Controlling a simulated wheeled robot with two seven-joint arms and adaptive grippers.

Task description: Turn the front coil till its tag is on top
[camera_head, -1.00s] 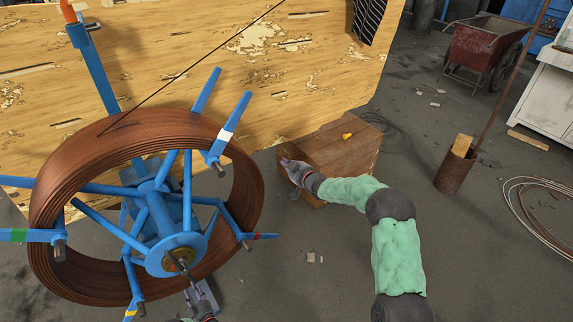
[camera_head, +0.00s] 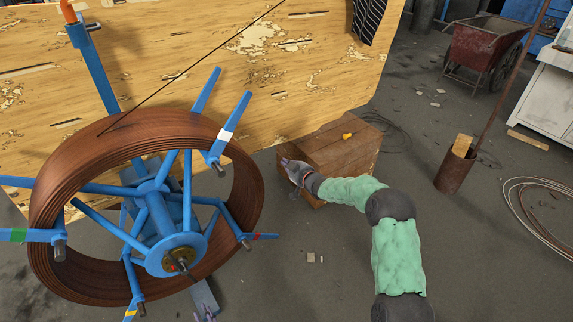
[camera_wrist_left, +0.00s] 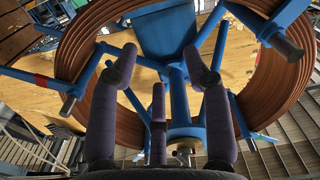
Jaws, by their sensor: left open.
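The front coil (camera_head: 60,190) is a large ring of brown pipe around a blue spoked reel (camera_head: 175,243). Its spoke arms carry coloured bands: white (camera_head: 225,135) at upper right, green (camera_head: 17,235) at left, red (camera_head: 257,237) at right and yellow (camera_head: 130,312) at the bottom. I cannot tell which is the tag. My left gripper (camera_head: 206,315) is mostly cut off at the bottom edge, below the hub. In the left wrist view it (camera_wrist_left: 159,65) is open and empty, its fingers spread before the reel. My right gripper (camera_head: 289,168) is beside the wooden crate; its jaws are unclear.
A wooden crate (camera_head: 345,150) stands right of the coil, with a small yellow thing (camera_head: 347,136) on it. A worn wooden board (camera_head: 290,80) is behind. A rusty bucket (camera_head: 455,170) and loose cable (camera_head: 545,210) are at right. The floor between is mostly clear.

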